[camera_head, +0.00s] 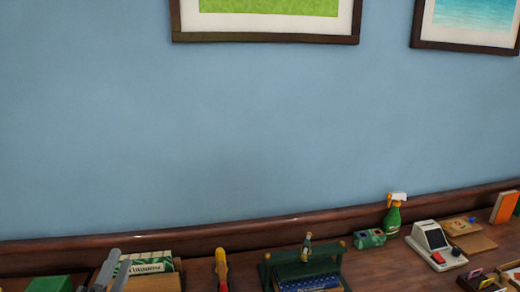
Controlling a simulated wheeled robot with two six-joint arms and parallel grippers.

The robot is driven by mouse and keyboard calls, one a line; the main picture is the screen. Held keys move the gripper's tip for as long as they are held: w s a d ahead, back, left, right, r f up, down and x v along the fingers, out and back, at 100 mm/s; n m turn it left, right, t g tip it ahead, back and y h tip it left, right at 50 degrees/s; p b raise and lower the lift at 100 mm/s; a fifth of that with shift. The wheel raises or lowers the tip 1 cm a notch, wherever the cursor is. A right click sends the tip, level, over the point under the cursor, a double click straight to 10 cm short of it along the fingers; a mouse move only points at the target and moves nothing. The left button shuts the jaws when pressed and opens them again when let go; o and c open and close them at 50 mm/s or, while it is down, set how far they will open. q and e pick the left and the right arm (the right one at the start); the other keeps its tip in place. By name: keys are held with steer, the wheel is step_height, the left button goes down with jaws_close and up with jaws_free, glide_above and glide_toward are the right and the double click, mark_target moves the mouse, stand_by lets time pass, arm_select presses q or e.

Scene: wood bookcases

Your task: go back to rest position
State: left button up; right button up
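My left gripper (122,258) shows at the bottom left of the head view. Its two grey fingers point up and stand apart with a gap between them, and I see nothing held. They overlap the left side of a box (168,281) with green-and-white books or packets (150,264) in it; I cannot tell whether they touch it. The rest of the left arm is below the frame. My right gripper is not in view.
A wooden surface (385,268) runs along a blue wall. On it are a red-and-yellow tool (221,268), a green rack (302,268), a green spray bottle (393,217), a white device (431,240) and an orange book (503,207). Framed pictures hang above.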

arm_select(q)
steer(key=s+a+f+n+g+y, duration=0.5)
steer(key=a+f+n+g+y, duration=0.15)
steer(key=f+n, duration=0.3)
steer(key=s+d+f+n+g+h, duration=0.1)
steer(key=s+d+f+n+g, duration=0.1)
steer(key=s+f+n+g, duration=0.55)
steer(key=s+d+f+n+g+h, duration=0.25)
steer(key=s+f+g, duration=0.4)
steer(key=s, duration=0.85)
steer(key=s+d+f+b+x, duration=0.1)
steer(key=s+b+x, duration=0.25)
steer(key=x, duration=1.35)
steer(key=s+d+f+b+x, duration=0.15)
steer(key=s+x, duration=0.25)
steer(key=x, duration=1.2)
steer(key=s+f+g+b, duration=0.1)
steer(key=s+f+b, duration=0.4)
steer(key=s+f, duration=0.9)
step_height(320, 180, down, 4)
steer(key=shift+s+d+r, duration=0.1)
steer(key=shift+s+d, duration=0.2)
steer(key=shift+d, duration=0.05)
